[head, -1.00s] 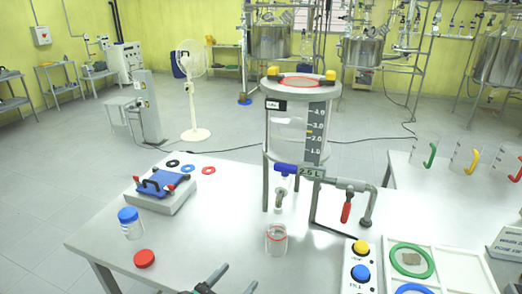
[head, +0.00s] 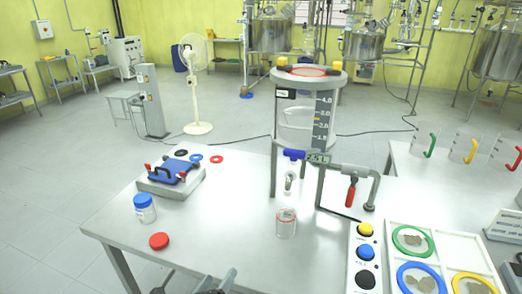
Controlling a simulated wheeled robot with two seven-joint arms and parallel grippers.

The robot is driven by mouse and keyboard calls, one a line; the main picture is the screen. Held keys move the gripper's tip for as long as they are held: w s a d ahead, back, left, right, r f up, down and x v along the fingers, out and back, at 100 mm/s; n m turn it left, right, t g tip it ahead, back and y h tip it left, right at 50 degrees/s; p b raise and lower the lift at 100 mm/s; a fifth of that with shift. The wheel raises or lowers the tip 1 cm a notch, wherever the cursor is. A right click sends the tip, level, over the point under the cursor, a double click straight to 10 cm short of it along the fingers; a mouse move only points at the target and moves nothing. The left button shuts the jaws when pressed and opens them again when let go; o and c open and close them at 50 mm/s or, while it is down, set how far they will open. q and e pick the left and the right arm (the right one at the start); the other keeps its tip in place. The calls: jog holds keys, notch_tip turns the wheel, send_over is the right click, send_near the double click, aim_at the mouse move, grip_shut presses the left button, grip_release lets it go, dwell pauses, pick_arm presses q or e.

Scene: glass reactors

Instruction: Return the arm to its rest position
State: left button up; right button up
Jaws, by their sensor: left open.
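My left gripper (head: 219,279) shows at the bottom edge, low in front of the near side of the table (head: 194,240). Its fingers are apart and I see nothing between them. Most of the left arm is below the picture. My right gripper is not in view. The glass reactor (head: 309,115) stands on its frame on the table, well beyond the gripper. A small beaker (head: 286,226) stands under its outlet, also apart from the gripper.
A blue-capped jar (head: 144,209) and a red lid (head: 159,241) are at the left. A blue clamp device (head: 175,172) sits behind them. A button box (head: 365,262) and a white tray with coloured rings (head: 412,240) are at the right. The table's front middle is clear.

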pick_arm(q)
jog(key=s+a+f+n+g+y, duration=0.2)
jog(key=s+a+f+n+g, duration=0.2)
jog(key=s+n, duration=0.45)
jog(key=s+a+f+n+g+y, duration=0.1)
jog(key=s+a+f+n+g, duration=0.4)
jog(key=n, duration=0.7)
jog(key=s+a+f+n+g+y, duration=0.2)
jog(key=s+a+n+g, duration=0.1)
jog(key=s+n, duration=0.6)
notch_tip(320, 180, down, 29)
jog(key=s+a+f+g, duration=0.1)
jog(key=s+f, duration=0.8)
jog(key=f, duration=0.1)
jog(key=s+a+f+g, duration=0.1)
jog(key=s+a+f, duration=0.1)
jog(key=s+f, duration=0.8)
jog(key=shift+a+f+p, duration=0.25)
jog(key=shift+p, duration=0.2)
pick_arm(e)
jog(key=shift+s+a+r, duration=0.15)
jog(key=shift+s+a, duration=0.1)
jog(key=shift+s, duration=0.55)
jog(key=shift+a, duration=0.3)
